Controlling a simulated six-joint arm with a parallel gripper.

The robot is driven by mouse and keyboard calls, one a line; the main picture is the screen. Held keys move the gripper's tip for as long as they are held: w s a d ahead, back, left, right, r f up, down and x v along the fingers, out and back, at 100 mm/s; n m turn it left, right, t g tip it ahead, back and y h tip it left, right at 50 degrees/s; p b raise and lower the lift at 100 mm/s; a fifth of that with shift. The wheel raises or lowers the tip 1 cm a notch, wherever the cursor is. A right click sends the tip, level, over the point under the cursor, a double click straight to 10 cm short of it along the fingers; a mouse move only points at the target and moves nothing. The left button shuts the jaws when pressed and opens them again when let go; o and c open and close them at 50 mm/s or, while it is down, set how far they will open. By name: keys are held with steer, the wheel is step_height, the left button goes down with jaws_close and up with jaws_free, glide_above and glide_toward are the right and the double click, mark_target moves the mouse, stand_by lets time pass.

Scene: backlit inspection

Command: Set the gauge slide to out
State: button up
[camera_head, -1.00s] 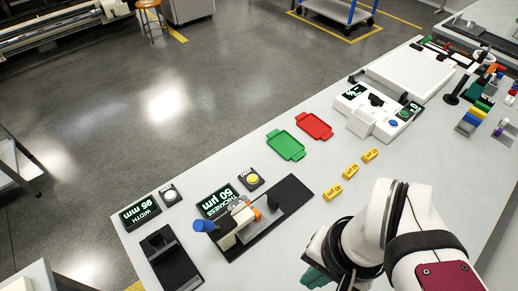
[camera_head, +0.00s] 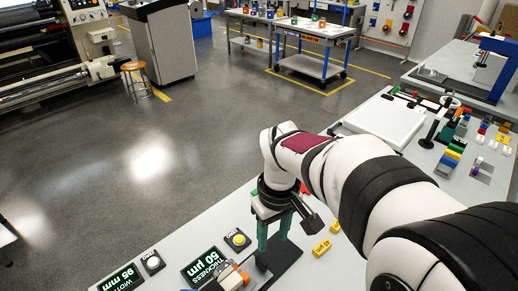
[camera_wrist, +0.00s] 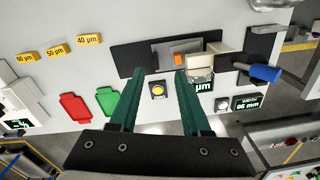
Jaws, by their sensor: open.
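The thickness gauge stands on a black base plate (camera_head: 287,262), with an orange block (camera_head: 243,277) at its left part. I cannot tell which part is the slide. My gripper (camera_head: 273,243) points down over the base plate, its green fingers apart. In the wrist view my gripper (camera_wrist: 160,74) is open and empty, with the yellow button (camera_wrist: 158,89) seen between its fingers. Height above the plate is unclear.
The thickness display (camera_head: 204,266) and width display (camera_head: 121,279) stand at the bench's left end. Yellow blocks (camera_wrist: 57,52), a red tray (camera_wrist: 75,107) and a green tray (camera_wrist: 108,100) lie left of the gauge in the wrist view. The bench between them is bare.

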mark_target(262, 260)
steer(key=w+f+n, duration=0.1)
steer(key=f, duration=0.5)
steer(key=w+a+f+n, duration=0.1)
steer(key=f, duration=0.5)
steer(key=w+a+f, duration=0.1)
steer(key=w+f, duration=0.1)
steer(key=f, duration=0.4)
steer(key=shift+a+f+n, duration=0.15)
steer(key=shift+n, duration=0.25)
jaws_close()
